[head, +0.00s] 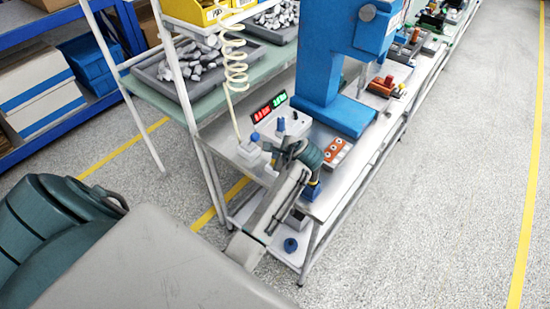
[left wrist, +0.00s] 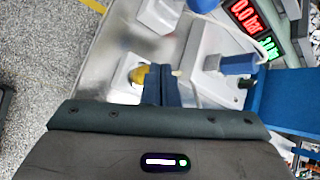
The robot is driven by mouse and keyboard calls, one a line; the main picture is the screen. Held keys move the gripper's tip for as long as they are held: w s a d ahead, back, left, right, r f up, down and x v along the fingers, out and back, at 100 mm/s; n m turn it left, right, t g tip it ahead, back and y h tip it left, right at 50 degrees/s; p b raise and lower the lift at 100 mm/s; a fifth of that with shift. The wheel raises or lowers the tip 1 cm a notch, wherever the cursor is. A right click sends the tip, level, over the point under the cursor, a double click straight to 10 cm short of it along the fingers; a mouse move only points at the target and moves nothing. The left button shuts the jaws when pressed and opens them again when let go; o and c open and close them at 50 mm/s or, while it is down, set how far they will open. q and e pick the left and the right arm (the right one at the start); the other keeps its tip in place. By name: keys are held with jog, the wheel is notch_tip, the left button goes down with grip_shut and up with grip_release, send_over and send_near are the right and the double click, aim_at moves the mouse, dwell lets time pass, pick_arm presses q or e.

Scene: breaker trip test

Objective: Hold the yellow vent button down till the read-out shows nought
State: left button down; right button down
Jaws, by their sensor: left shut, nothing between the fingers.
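The yellow vent button (left wrist: 138,76) sits on a small white box (left wrist: 123,88) in the left wrist view. My left gripper (left wrist: 163,72) is shut and empty, with its dark blue fingers over the box, beside the button and partly covering it. I cannot tell whether they press it. In the head view my left wrist hides the button. The read-out (left wrist: 245,17) seems to show 0.0 bar in red, with green figures on a second display beside it; it also shows in the head view (head: 268,108). My right gripper is not in view.
A white box with a blue knob (left wrist: 238,64) is right of the fingers. A coiled cream hose (head: 236,65) hangs at the left. An orange block (head: 335,152) lies on the right side.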

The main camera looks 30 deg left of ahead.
pick_arm(q)
jog(key=shift+r, duration=0.15)
notch_tip(320, 180, up, 3)
jog(key=p, duration=0.3)
jog(key=shift+r+p, duration=0.1)
jog(key=shift+p, duration=0.2)
jog(key=shift+r, duration=0.9)
